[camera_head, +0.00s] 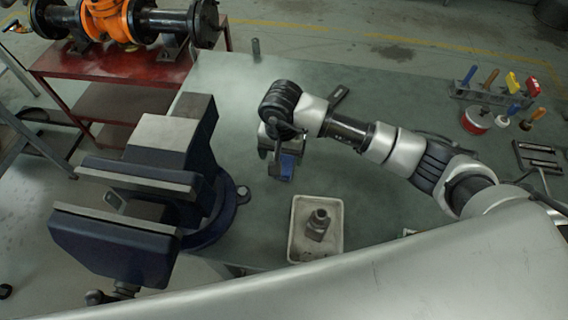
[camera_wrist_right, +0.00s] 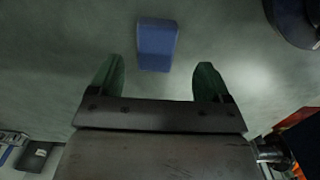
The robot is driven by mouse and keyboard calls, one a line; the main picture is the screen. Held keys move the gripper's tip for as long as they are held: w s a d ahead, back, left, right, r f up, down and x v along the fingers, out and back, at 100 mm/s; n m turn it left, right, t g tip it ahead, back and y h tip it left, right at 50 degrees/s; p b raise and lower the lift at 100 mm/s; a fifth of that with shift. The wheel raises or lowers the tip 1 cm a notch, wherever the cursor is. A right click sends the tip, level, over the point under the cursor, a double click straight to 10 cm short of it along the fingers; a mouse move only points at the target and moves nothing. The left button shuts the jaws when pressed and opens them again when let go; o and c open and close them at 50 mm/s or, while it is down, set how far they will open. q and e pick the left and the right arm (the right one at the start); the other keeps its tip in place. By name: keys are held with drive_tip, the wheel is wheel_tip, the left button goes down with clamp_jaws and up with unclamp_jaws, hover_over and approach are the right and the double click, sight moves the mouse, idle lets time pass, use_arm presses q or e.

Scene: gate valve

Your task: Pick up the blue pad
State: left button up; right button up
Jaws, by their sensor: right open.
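The blue pad (camera_wrist_right: 157,44) lies on the grey-green workbench, just beyond and between the fingertips in the right wrist view. It also shows in the head view (camera_head: 288,165), partly hidden by my right gripper. My right gripper (camera_wrist_right: 159,80) is open and empty, its two green-tipped fingers apart with bare bench between them. In the head view the right gripper (camera_head: 281,165) points down at the bench beside the pad. I cannot tell its exact height above the bench. My left gripper is not in either view.
A large dark blue vise (camera_head: 170,180) stands left of my right gripper. A white tray (camera_head: 294,240) with a metal fitting is in front. A tool rack (camera_head: 490,97) is at the back right. A red table (camera_head: 110,65) carries an orange valve. The bench behind is mostly clear.

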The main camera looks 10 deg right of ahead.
sight(285, 162)
drive_tip(key=f, duration=0.1)
drive_tip(key=f+p, duration=0.1)
drive_tip(key=f, duration=0.1)
drive_tip(key=shift+w+d+f, duration=0.15)
drive_tip(key=shift+d+f, duration=0.15)
drive_tip(key=shift+f, duration=0.7)
drive_tip(key=c, duration=1)
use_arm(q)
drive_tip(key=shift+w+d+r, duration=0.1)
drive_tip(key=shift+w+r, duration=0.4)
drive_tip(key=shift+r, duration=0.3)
use_arm(e)
drive_tip(key=shift+r, duration=0.1)
drive_tip(key=shift+w+r, duration=0.1)
drive_tip(key=shift+r, duration=0.45)
wheel_tip(285, 162, up, 3)
drive_tip(key=shift+d+r+b, duration=0.1)
drive_tip(key=shift+b, duration=0.45)
use_arm(q)
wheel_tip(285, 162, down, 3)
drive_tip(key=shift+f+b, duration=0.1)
drive_tip(key=shift+b, duration=0.8)
use_arm(e)
drive_tip(key=s+d+r, duration=0.6)
drive_tip(key=s, duration=0.4)
drive_tip(key=shift+r, duration=0.3)
